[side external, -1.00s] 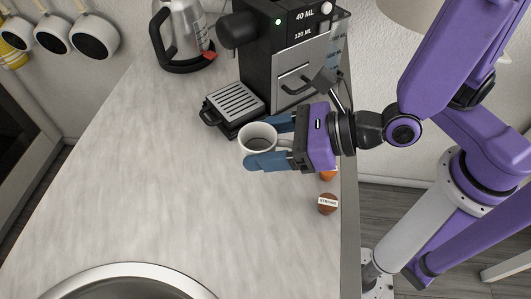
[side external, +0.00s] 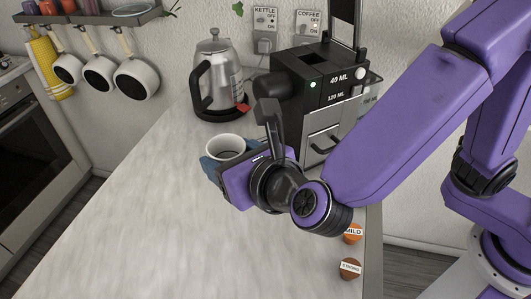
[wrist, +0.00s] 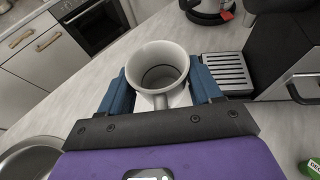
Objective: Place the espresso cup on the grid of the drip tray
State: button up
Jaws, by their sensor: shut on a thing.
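The white espresso cup (side external: 226,147) is upright in my gripper (side external: 222,163). In the wrist view, the cup (wrist: 158,68) sits between the two blue fingers of the gripper (wrist: 160,88), its handle towards the palm. The cup looks empty, and its base is hidden in the side view. The drip tray (wrist: 226,72) with its slatted grid shows just right of the right finger in the wrist view, and the cup is beside it, not over it. In the side view my wrist hides the tray.
The coffee machine (side external: 310,95) stands behind my wrist, with a kettle (side external: 218,80) to its left. An orange capsule (side external: 352,234) and a brown capsule (side external: 349,269) lie near the counter's right edge. The left counter is clear.

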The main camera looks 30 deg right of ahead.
jog(key=m+h, duration=0.2)
jog(key=w+m+h, duration=0.1)
jog(key=shift+a+f, duration=0.35)
jog(key=shift+a, duration=0.05)
jog(key=shift+s+a+f+m+g+h, duration=0.15)
jog(key=shift+f+m+g+h, duration=0.15)
jog(key=shift+m+h, duration=0.55)
notch_tip(320, 180, down, 3)
jog(key=s+m+g+h, duration=0.2)
jog(key=s+m+h, duration=0.1)
jog(key=m+h, duration=0.15)
jog(key=m+g+h, duration=0.1)
jog(key=h, duration=0.1)
send_over(264, 141)
jog(key=s+a, duration=0.3)
jog(key=s, duration=0.2)
jog(key=shift+w+d+f, duration=0.15)
jog(key=shift+f, duration=1.8)
jog(key=shift+f, duration=0.15)
jog(key=o, duration=0.8)
jog(key=shift+o, duration=0.2)
